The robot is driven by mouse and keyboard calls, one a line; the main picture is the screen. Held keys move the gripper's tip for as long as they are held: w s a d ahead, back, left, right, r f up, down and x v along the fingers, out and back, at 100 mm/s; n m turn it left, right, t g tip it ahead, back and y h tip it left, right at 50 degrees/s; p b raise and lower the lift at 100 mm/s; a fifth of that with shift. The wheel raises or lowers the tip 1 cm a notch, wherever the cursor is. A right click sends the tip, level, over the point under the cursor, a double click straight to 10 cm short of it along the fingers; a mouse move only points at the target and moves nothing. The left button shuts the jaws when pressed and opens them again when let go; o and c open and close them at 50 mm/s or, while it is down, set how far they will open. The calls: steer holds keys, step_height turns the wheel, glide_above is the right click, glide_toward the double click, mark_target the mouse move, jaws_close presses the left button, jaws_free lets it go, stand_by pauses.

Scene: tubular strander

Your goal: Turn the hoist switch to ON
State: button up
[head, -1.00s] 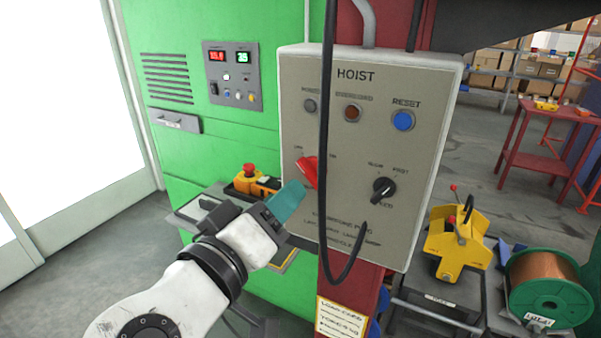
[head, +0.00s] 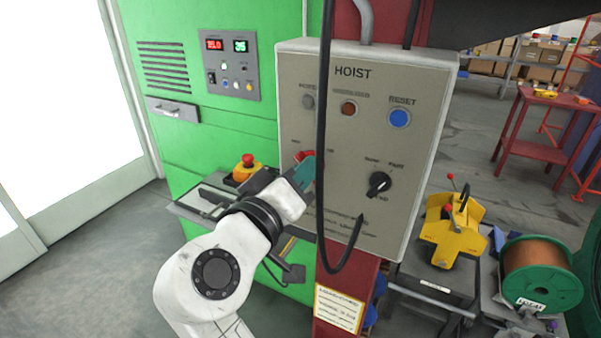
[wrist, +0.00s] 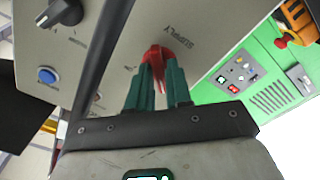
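The grey hoist panel (head: 435,110) is upright in the middle of the head view. Its red switch (head: 304,156) is on the left of the panel's lower half, mostly hidden behind my gripper (head: 306,174). Small labels lie either side of the switch, too blurred to read. In the wrist view my gripper's teal fingers (wrist: 160,80) reach up to the red switch (wrist: 158,54), one on each side of it. Red shows between the fingertips. Whether they press on the switch cannot be made out. Which way the switch points is hidden.
A black cable (head: 323,120) hangs in front of the panel, just right of the switch. A black speed knob (head: 379,185) and a blue reset button (head: 399,118) are to the right. A green cabinet (head: 215,130) stands behind on the left.

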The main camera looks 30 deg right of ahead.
jaws_close()
steer(key=shift+f+b, duration=0.15)
steer(key=shift+b, duration=0.35)
steer(key=shift+m+b, duration=9)
steer(key=shift+b, duration=2.75)
steer(key=shift+o, duration=1.9)
jaws_free()
